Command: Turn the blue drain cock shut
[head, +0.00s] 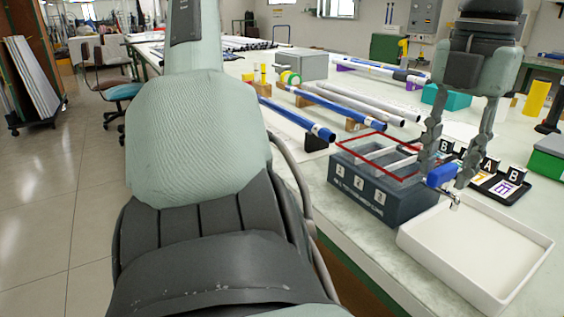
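The blue drain cock (441,175) sits at the front right corner of a dark grey tank (365,205), with a small metal spout below it, by a cream tray. My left gripper (446,182) reaches down from the top right, its two fingers apart, one on either side of the blue handle. The fingertips are level with the handle. A narrow gap seems to show at the right finger; contact at the left finger cannot be told. My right gripper is not in view.
The cream tray (410,235) stands at the front right, under the spout. A black tray with letter tags (508,193) lies behind. Blue and grey rods (325,106) lie on wooden rests farther back. My own arm covers the left middle.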

